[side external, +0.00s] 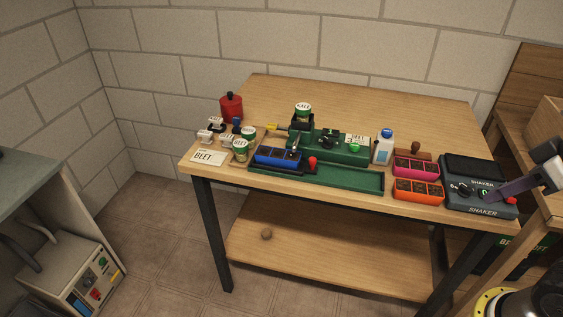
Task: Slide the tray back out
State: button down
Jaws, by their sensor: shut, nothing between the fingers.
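A blue tray (278,156) with dark cells sits at the left end of a long green channel (345,180), in front of a green machine (330,145). A red knob (312,163) stands at the tray's right end; I cannot tell what it is fixed to. The channel to the right of the knob is empty. My gripper (499,194) reaches in from the right edge, over the dark shaker. It looks shut and empty, well apart from the blue tray. Its fingertips are small, and I cannot tell whether they touch the shaker.
Pink (416,168) and orange (418,190) trays lie right of the channel, beside the shaker (474,172). A blue-capped white bottle (383,148) stands behind them. Cans (240,150), a BEET card (208,157) and a red container (231,106) are at left. The table's back is clear.

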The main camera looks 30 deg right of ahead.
jog(key=c, duration=1.2)
grip_release()
jog(key=shift+c, duration=0.2)
jog(key=shift+o, duration=1.4)
jog(key=shift+s+f+n, duration=0.1)
jog(key=shift+s+n, duration=0.05)
jog(key=shift+n, duration=0.35)
jog(key=shift+o, duration=1.1)
jog(key=shift+r+n, duration=0.3)
jog(key=shift+n, duration=0.2)
jog(key=shift+o, duration=0.3)
jog(key=w+r+n, duration=0.3)
jog(key=r+n, duration=0.1)
jog(key=r, duration=0.3)
jog(key=shift+w, duration=0.2)
jog(key=w+a+r+n+g, duration=0.1)
jog(key=w+r+n, duration=0.3)
jog(key=w, duration=0.4)
jog(key=w+a+r+n+g, duration=0.1)
jog(key=w+r+n, duration=0.3)
jog(key=w, duration=0.5)
jog(key=n+g, duration=0.4)
send_over(313, 159)
notch_tip(313, 159, down, 19)
notch_tip(313, 159, down, 14)
